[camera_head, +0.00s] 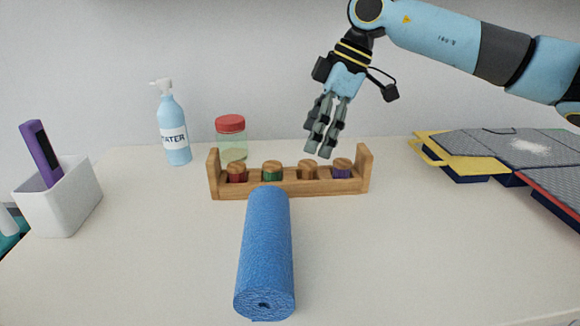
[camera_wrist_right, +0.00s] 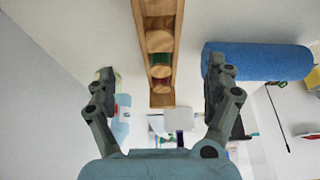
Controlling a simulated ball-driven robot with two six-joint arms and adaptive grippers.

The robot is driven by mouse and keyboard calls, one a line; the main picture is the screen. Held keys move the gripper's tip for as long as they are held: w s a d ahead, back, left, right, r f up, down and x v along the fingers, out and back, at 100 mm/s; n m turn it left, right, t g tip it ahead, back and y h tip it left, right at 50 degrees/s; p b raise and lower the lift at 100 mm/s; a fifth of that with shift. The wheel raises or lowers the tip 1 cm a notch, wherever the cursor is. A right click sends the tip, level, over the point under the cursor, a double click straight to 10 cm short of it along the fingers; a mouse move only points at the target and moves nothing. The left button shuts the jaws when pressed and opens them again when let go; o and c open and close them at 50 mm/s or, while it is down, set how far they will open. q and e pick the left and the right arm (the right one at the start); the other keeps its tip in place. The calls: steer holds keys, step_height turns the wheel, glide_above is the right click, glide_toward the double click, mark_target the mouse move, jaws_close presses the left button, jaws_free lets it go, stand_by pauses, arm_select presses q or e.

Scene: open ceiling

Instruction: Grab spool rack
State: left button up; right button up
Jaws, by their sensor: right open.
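The spool rack (camera_head: 290,189) is a long wooden holder with raised ends, standing on the white table. It holds several wooden-topped spools, among them a red, a green (camera_head: 272,172) and a purple one. My right gripper (camera_head: 319,155) hangs above the rack's right half, just behind it in the head view, fingers pointing down. In the right wrist view the rack (camera_wrist_right: 168,100) runs between the two spread fingers (camera_wrist_right: 162,90), apart from both. The right gripper is open and empty. My left gripper is not in view.
A blue rolled mat (camera_head: 266,255) lies in front of the rack, close to it. A jar with a red lid (camera_head: 231,138) and a water bottle (camera_head: 173,128) stand behind. A white bin (camera_head: 62,200) is at left; yellow-edged grey panels (camera_head: 470,155) are at right.

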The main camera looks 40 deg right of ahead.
mark_target(291, 174)
steer(key=x, duration=0.4)
steer(key=shift+a, duration=0.15)
steer(key=shift+w+a+f, duration=0.1)
steer(key=shift+f, duration=0.25)
steer(key=x, duration=0.5)
steer(key=shift+w+a+f+b, duration=0.15)
steer(key=shift+w+b, duration=0.15)
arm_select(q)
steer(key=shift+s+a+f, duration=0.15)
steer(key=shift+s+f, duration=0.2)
arm_select(e)
steer(key=shift+c, duration=1)
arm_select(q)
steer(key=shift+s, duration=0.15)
arm_select(e)
steer(key=c, duration=1.3)
